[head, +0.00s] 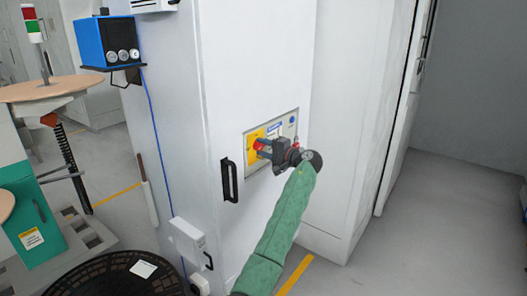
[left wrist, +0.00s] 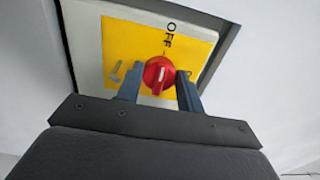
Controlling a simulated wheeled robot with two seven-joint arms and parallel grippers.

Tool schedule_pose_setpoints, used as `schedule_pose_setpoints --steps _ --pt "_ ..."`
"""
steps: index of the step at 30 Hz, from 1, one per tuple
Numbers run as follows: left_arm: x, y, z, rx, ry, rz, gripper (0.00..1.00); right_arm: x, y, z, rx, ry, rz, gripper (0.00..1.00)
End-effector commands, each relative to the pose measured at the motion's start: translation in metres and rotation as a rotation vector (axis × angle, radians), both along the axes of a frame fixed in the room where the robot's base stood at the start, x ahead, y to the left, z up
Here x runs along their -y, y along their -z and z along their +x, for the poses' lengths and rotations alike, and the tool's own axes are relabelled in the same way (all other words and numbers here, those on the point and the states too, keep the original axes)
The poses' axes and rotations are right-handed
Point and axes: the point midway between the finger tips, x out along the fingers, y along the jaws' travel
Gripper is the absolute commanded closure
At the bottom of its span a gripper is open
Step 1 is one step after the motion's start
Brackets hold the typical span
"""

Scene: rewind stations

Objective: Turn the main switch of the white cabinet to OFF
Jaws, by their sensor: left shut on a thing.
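The white cabinet (head: 255,75) stands in the middle of the head view. Its main switch is a red knob (left wrist: 158,76) on a yellow plate (left wrist: 190,42) with OFF printed at the top in the left wrist view. A white mark on the knob runs nearly upright, slightly tilted, roughly in line with the OFF lettering. My left gripper (left wrist: 160,88) is shut on the knob, one finger at each side. In the head view my left gripper (head: 265,146) hides part of the red knob (head: 259,145) and the panel. My right gripper is out of view.
A black door handle (head: 229,180) sticks out left of the panel. A blue box with gauges (head: 106,42) hangs at the cabinet's left. A round black mesh surface (head: 105,280) lies at bottom left. Open floor (head: 440,220) lies to the right.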

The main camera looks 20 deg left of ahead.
Motion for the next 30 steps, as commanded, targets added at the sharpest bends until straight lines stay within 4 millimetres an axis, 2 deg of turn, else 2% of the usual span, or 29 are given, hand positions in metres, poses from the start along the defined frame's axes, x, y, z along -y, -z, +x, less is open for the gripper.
schedule_pose_setpoints --steps 12,13,16,30 --pt "0.0006 0.0027 -0.0004 0.003 -0.001 -0.004 0.86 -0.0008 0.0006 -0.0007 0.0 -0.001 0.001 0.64" --pt "0.0006 0.0027 -0.0003 0.003 -0.001 -0.004 0.59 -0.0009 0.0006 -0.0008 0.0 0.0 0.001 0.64" --pt "0.0006 0.0026 -0.0003 0.003 0.0 -0.004 0.41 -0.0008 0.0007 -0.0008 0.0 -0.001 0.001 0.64" --pt "0.0 0.0046 -0.0002 0.0 -0.001 -0.004 0.41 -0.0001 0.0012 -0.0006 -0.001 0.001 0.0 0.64"
